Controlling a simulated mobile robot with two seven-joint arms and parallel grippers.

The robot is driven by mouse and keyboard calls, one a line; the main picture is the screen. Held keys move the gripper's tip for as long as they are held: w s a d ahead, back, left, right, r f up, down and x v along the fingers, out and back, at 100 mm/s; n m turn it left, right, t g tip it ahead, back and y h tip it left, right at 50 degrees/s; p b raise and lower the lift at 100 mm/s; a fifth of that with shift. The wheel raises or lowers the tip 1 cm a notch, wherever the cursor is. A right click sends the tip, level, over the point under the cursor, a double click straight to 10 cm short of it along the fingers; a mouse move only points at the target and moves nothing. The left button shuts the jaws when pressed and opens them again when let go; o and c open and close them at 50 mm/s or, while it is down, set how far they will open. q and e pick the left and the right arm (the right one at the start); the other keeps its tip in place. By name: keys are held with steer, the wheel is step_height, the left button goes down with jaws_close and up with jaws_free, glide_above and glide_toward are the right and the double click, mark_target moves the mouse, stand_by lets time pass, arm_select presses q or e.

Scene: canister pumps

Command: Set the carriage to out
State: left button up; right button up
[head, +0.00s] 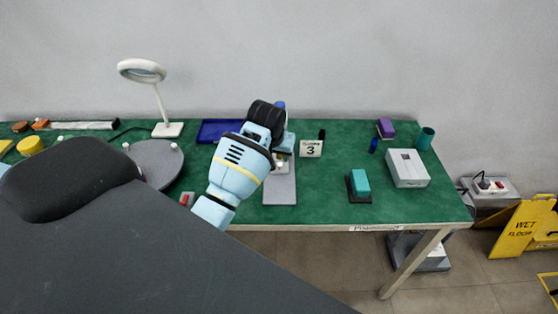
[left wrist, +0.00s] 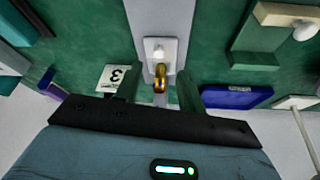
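A pump stand with a long grey base plate (head: 280,188) stands on the green table; a light blue part and a blue top show behind my gripper. A small white block with a knob (left wrist: 159,49), which looks like the carriage, sits on the grey plate (left wrist: 160,15) in the left wrist view. A brass-coloured piece (left wrist: 160,82) lies just below it in that view. My left gripper (left wrist: 160,90) is open, its two fingers on either side of the brass piece, with gaps visible. In the head view my left gripper (head: 265,120) covers much of the stand. My right gripper is not in view.
A number 3 card (head: 311,148) stands just right of the stand. A blue tray (head: 218,130) lies to its left, with a grey round plate (head: 155,162) and a lamp (head: 142,72) farther left. A teal block (head: 360,181) and a white box (head: 407,168) are at right.

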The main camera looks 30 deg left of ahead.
mark_target(279, 164)
arm_select(q)
steer(key=shift+x, duration=2.95)
jaws_close()
